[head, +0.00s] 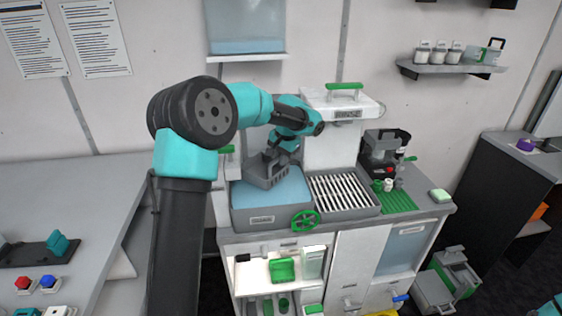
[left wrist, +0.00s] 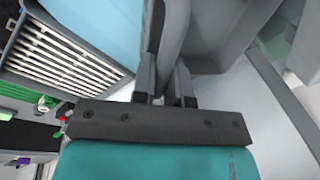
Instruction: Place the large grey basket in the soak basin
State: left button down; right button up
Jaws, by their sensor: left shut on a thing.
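The large grey basket (head: 265,174) is at the back of the soak basin (head: 262,220), over the light blue water. It overlaps the basin's back left part, and I cannot tell whether it touches the water. My left gripper (head: 276,150) reaches in from above and is shut on the basket's upper part. In the left wrist view the two fingers (left wrist: 166,82) close on a grey piece of the basket (left wrist: 216,32), whose wall fills the upper middle. My right gripper is not in view.
A slatted rack (head: 342,194) adjoins the basin on the right, with a green ribbed mat (head: 396,202) beyond it. A green handwheel (head: 305,220) sits at the basin's front. A white hooded unit (head: 338,135) with a green handle stands behind the rack.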

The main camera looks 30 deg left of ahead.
pick_arm(q)
jog(key=shift+f, duration=0.6)
jog(key=shift+f, duration=0.65)
jog(key=c, duration=1.1)
grip_release()
jog(key=shift+c, duration=0.2)
jog(key=shift+r, duration=0.1)
jog(key=shift+r, duration=0.55)
notch_tip(320, 180, up, 12)
jog(key=d, duration=0.2)
jog(key=shift+s+d, duration=0.15)
jog(key=shift+f, duration=0.15)
